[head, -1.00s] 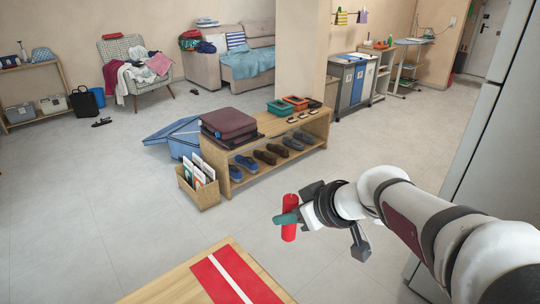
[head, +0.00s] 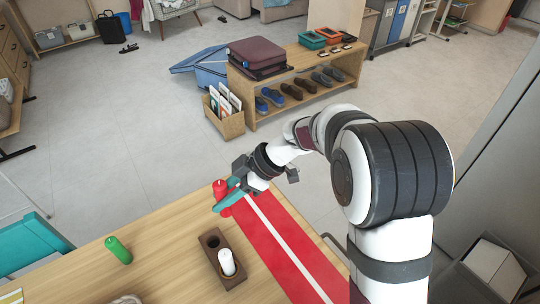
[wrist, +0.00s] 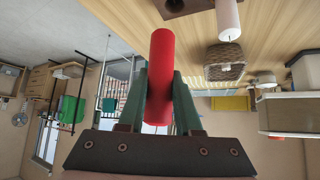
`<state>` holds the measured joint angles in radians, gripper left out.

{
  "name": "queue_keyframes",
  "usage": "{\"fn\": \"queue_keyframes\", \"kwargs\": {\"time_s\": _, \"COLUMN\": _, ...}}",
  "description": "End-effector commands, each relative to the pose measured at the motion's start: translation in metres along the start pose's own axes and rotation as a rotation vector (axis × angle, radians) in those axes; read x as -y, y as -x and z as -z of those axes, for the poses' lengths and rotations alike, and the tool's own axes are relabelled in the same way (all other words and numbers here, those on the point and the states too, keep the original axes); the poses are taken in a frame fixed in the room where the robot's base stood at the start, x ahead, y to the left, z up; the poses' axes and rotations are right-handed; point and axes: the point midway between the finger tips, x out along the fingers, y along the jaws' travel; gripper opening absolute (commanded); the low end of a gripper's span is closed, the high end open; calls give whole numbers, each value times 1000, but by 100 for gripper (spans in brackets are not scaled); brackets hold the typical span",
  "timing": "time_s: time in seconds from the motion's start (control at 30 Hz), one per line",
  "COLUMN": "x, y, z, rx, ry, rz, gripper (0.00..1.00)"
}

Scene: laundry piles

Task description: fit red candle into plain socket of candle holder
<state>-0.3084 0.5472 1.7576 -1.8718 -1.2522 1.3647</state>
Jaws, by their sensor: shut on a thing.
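The red candle (head: 221,187) is held between the teal fingers of my gripper (head: 228,203), above the table's far edge near the red runner. It looks roughly upright in the head view. In the wrist view the red candle (wrist: 160,60) lies between both fingers (wrist: 158,95). The dark brown candle holder (head: 236,280) lies on the table nearer the camera, apart from the candle. Its far socket (head: 211,241) is empty, and a white candle (head: 227,262) stands in its near socket. The holder (wrist: 186,6) is partly cut off in the wrist view.
A green candle (head: 118,250) stands on the wooden table (head: 165,235) left of the holder. A red runner with a white stripe (head: 290,250) lies to the right. Table around the holder is mostly clear.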

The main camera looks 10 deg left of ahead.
Motion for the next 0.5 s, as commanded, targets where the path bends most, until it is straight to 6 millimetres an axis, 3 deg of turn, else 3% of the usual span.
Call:
{"fn": "queue_keyframes", "kwargs": {"time_s": 0.03, "x": 6, "y": -19, "z": 5, "rx": -4, "ry": 50, "rz": 54, "gripper": 0}}
{"fn": "queue_keyframes", "kwargs": {"time_s": 0.1, "x": 12, "y": -37, "z": 9, "rx": -9, "ry": 109, "rz": 110, "gripper": 0}}
{"fn": "queue_keyframes", "kwargs": {"time_s": 0.2, "x": 18, "y": -51, "z": 12, "rx": -13, "ry": 153, "rz": 151, "gripper": 0}}
{"fn": "queue_keyframes", "kwargs": {"time_s": 0.5, "x": 19, "y": -53, "z": 13, "rx": -14, "ry": 163, "rz": 159, "gripper": 0}}
